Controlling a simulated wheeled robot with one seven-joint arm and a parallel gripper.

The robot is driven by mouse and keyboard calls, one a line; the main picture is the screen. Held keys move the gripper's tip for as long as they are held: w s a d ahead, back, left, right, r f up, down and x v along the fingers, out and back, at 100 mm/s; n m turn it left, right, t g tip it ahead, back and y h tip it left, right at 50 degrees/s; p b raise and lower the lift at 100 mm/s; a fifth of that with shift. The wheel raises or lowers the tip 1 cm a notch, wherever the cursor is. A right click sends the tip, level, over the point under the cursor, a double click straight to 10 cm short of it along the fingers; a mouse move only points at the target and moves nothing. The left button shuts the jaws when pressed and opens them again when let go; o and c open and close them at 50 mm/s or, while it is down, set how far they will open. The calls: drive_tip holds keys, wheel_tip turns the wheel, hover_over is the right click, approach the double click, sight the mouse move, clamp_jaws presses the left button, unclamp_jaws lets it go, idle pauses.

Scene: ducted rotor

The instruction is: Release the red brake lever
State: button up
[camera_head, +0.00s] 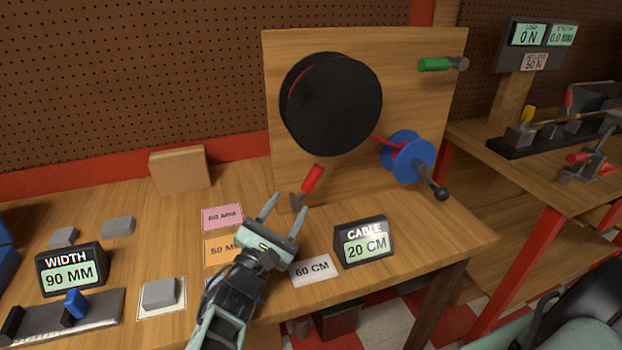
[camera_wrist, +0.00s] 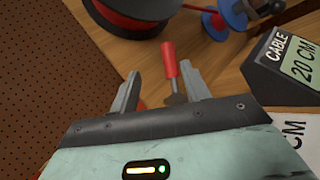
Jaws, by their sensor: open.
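The red brake lever (camera_head: 312,179) stands tilted in front of the wooden board, below the large black drum (camera_head: 332,104). Its grey lower part (camera_head: 298,199) reaches down near the board's foot. My gripper (camera_head: 283,212) is open and empty, just in front of the lever. In the wrist view the red handle (camera_wrist: 170,60) shows between and slightly beyond the two fingertips (camera_wrist: 160,80). I cannot tell whether either finger touches it.
A blue spool (camera_head: 408,156) with a black-knobbed crank sits right of the drum. A green handle (camera_head: 434,65) is at the board's upper right. The cable display (camera_head: 364,241) reading 20 CM stands right of my gripper. Labelled cards (camera_head: 222,217) lie on the left.

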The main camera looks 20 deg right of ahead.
sight(309, 184)
drive_tip(key=w+d, duration=0.6)
drive_tip(key=d, duration=0.1)
drive_tip(key=shift+w+d+r, duration=0.1)
drive_tip(key=shift+w+r, duration=0.2)
drive_tip(key=shift+w+d+r, duration=0.25)
drive_tip(key=shift+w+d, duration=0.2)
drive_tip(key=shift+d, duration=0.05)
drive_tip(key=shift+c, duration=0.4)
clamp_jaws()
